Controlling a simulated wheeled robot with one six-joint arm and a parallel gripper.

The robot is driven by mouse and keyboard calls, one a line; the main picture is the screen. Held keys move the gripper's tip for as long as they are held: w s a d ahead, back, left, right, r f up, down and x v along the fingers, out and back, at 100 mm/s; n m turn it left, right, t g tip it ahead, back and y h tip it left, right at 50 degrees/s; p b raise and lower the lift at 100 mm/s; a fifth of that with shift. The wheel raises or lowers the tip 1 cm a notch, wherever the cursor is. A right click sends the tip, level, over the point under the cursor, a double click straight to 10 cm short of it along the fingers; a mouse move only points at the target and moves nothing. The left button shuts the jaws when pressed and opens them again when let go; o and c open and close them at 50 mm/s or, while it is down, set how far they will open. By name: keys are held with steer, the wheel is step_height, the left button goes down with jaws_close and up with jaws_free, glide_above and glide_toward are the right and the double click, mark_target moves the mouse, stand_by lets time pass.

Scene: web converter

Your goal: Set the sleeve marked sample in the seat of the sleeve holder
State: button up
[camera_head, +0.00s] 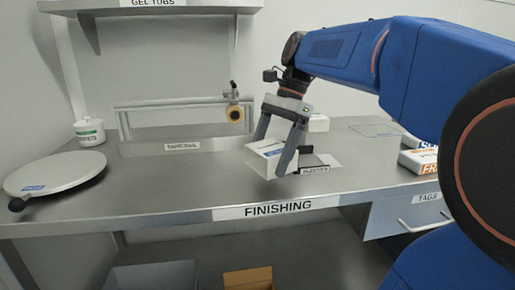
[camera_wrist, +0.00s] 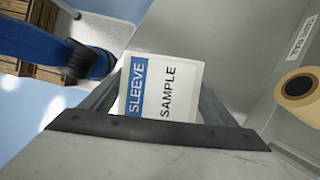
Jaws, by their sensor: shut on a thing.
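The sleeve (camera_head: 266,160) is a white box held between the fingers of my gripper (camera_head: 272,155), above the bench near its front edge. In the wrist view the sleeve (camera_wrist: 165,90) shows a blue band reading SLEEVE and the word SAMPLE. It looks slightly tilted, and I cannot tell if it clears the bench. A low dark fixture with a small label (camera_head: 318,166) lies just right of the sleeve, partly hidden by the gripper. It may be the sleeve holder, but its label is too small to read surely and its seat is not clear.
A white box (camera_head: 318,123) stands behind the gripper. A round turntable (camera_head: 54,174) and a white tub (camera_head: 89,132) are at left. Marked boxes (camera_head: 419,161) sit at right. The bench (camera_head: 190,185) left of the sleeve is clear.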

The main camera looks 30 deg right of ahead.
steer(key=w+d, duration=0.1)
steer(key=w, duration=0.3)
steer(key=w+d, duration=0.1)
steer(key=w, duration=0.3)
steer(key=w+d, duration=0.1)
steer(key=w, duration=0.3)
steer(key=shift+w+d, duration=0.2)
steer(key=shift+d, duration=0.1)
steer(key=shift+w+f, duration=0.1)
steer(key=shift+f, duration=1.7)
steer(key=shift+f, duration=0.15)
steer(key=o, duration=0.7)
steer(key=shift+f, duration=0.1)
steer(key=shift+o, duration=0.2)
